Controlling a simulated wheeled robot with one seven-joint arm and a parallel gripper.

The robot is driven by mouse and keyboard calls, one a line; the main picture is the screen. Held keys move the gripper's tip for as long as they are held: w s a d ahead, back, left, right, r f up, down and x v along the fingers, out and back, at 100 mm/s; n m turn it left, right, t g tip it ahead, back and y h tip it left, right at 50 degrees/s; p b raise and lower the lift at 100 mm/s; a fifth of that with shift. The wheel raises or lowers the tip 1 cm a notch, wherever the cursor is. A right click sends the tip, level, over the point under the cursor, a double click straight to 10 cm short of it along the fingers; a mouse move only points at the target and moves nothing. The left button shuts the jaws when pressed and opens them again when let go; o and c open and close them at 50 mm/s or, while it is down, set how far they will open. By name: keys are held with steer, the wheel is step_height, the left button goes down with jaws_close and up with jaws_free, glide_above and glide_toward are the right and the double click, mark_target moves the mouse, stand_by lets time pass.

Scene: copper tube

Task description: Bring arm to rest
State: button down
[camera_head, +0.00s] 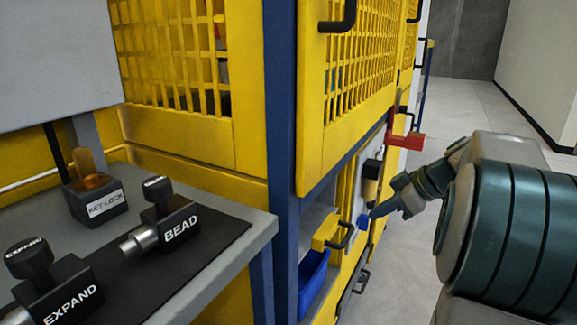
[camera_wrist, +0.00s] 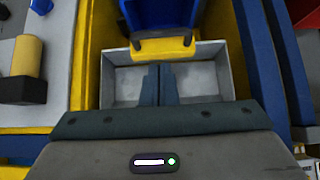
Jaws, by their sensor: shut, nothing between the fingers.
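My gripper (camera_wrist: 159,84) shows in the wrist view with its two dark fingers together and nothing between them. Its fingertips appear over a grey open bin (camera_wrist: 118,84) with a yellow edge. In the head view my arm reaches in from the right, and my gripper (camera_head: 374,213) is in front of the yellow machine's side panel, close to a small blue part. I cannot tell whether it touches anything there.
A blue bin (camera_head: 313,280) sits on a shelf below the yellow mesh doors (camera_head: 345,80). A red handle (camera_head: 407,140) sticks out near my arm. A grey bench (camera_head: 225,215) holds EXPAND (camera_head: 70,292), BEAD (camera_head: 178,228) and KET-LOCK (camera_head: 98,205) blocks. Open floor (camera_head: 460,90) lies behind.

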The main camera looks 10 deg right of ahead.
steer(key=s+a+r+m+g+h+p, duration=0.3)
steer(key=s+a+r+m+h+p, duration=0.3)
steer(key=s+a+r+p, duration=1.1)
step_height(320, 180, up, 3)
steer(key=m+p, duration=0.3)
steer(key=p, duration=1)
steer(key=shift+s+a+m, duration=0.3)
steer(key=shift+a+m, duration=0.1)
steer(key=shift+a, duration=0.1)
